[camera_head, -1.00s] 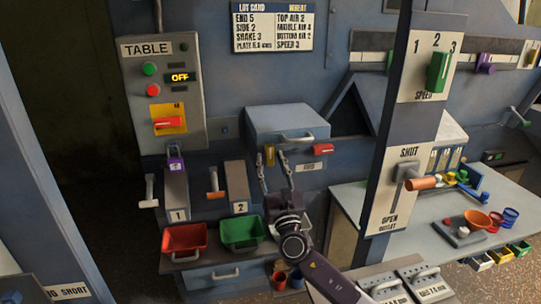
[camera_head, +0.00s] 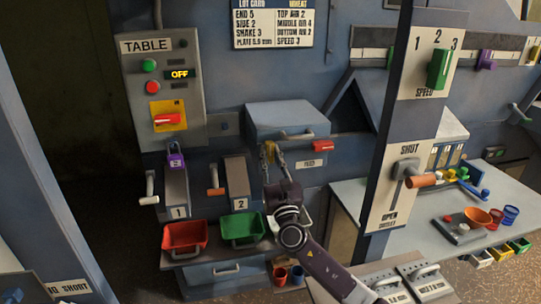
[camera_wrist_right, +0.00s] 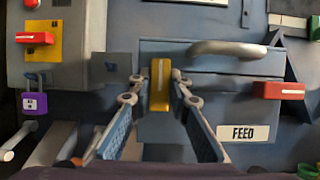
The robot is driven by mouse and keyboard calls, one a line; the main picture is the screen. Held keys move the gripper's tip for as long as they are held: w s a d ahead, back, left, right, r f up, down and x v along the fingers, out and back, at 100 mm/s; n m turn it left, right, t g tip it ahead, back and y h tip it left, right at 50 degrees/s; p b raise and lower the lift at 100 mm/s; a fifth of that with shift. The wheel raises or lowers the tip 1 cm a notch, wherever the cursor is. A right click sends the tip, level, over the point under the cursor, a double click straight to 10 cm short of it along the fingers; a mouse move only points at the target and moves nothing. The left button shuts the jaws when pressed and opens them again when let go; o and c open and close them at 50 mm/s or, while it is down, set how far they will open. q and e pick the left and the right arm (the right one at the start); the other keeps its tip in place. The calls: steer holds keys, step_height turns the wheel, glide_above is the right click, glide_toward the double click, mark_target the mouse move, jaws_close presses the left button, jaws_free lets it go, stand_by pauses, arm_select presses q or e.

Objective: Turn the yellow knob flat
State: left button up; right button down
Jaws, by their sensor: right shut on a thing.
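The yellow knob (camera_wrist_right: 159,85) is an upright bar on the blue-grey box front, left of the FEED label, in the right wrist view. My right gripper (camera_wrist_right: 158,88) has one fingertip at each side of it and is shut on it. In the head view the yellow knob (camera_head: 268,152) is partly hidden by the fingers of my right gripper (camera_head: 271,155), below the left part of the blue-grey box (camera_head: 285,121). My left gripper is not in view.
A red handle (camera_wrist_right: 278,90) sits right of the knob, above the FEED label (camera_wrist_right: 243,132). A grey bar handle (camera_wrist_right: 227,49) is above right. Red (camera_head: 185,250) and green (camera_head: 242,241) bins stand below left. A post with SPEED and SHUT/OPEN plates (camera_head: 401,190) stands at right.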

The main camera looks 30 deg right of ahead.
steer(key=shift+m, duration=0.4)
steer(key=shift+f+m+h+b, duration=0.1)
steer(key=shift+m+h+b, duration=0.5)
steer(key=shift+m, duration=0.2)
steer(key=m+g+h+b, duration=0.1)
steer(key=m, duration=0.2)
steer(key=shift+m+h, duration=0.3)
steer(key=shift+h, duration=0.1)
steer(key=m+g+h, duration=0.1)
steer(key=m, duration=0.2)
steer(key=m+g+b, duration=0.1)
steer(key=m, duration=0.2)
steer(key=shift+h, duration=0.4)
steer(key=m+g, duration=0.1)
steer(key=m, duration=0.1)
steer(key=m+g, duration=0.1)
steer(key=m, duration=0.2)
steer(key=shift+r+m+h, duration=0.2)
steer(key=shift+m+h, duration=0.1)
steer(key=shift+h, duration=0.1)
steer(key=m+g+p, duration=0.2)
steer(key=m, duration=0.2)
steer(key=shift+f+m, duration=0.1)
steer(key=shift+m, duration=0.2)
steer(key=shift+f+y, duration=0.1)
steer(key=shift+y, duration=0.2)
